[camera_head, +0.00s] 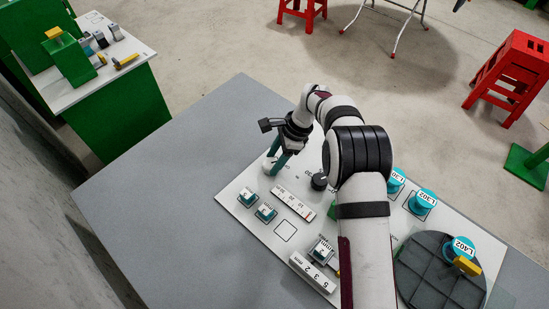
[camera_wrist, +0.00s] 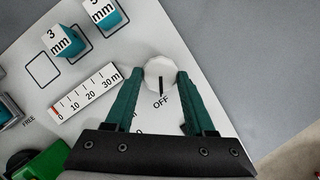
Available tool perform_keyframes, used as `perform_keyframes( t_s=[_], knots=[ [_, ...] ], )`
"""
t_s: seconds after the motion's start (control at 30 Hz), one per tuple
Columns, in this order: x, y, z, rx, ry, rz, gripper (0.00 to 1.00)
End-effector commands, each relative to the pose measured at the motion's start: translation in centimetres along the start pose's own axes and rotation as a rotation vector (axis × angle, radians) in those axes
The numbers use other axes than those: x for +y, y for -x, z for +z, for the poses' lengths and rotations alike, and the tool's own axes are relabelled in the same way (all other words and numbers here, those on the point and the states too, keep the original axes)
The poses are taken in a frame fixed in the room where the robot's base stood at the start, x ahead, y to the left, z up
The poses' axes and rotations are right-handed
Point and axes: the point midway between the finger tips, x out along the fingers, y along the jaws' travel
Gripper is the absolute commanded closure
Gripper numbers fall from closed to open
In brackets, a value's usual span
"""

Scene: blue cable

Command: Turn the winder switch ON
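The winder switch is a white many-sided knob (camera_wrist: 160,73) with a black mark that points toward the printed word OFF (camera_wrist: 160,102). It stands near the edge of the white panel, and its white side also shows in the head view (camera_head: 267,169). My gripper (camera_wrist: 160,78) has its two green fingers on either side of the knob, with the tips close to its sides. The fingers are apart, and I cannot tell for sure whether they touch the knob. In the head view my gripper (camera_head: 274,160) points down at the panel's left corner.
On the white panel (camera_head: 240,204) are teal "mm" blocks (camera_wrist: 67,42), a 10–30 m scale strip (camera_wrist: 88,93) and a black knob (camera_head: 319,182). Teal labelled cylinders (camera_head: 422,202) and a dark round disc (camera_head: 440,280) lie right of my arm. The grey table left of the panel is clear.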

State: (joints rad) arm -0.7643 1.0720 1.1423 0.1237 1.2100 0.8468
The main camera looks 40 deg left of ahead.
Motion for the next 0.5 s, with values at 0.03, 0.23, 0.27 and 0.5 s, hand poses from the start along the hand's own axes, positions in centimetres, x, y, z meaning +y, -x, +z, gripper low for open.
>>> perform_keyframes(
  t_s=[0.03,0.23,0.27,0.5],
  knots=[
    [-0.01,0.02,0.00,0.000,0.000,0.000,0.75],
    [-0.01,0.04,-0.01,0.000,0.000,0.000,1.00],
    [-0.02,0.04,-0.01,0.000,0.002,0.000,1.00],
    [-0.12,0.03,0.00,0.000,0.058,0.023,1.00]
  ],
)
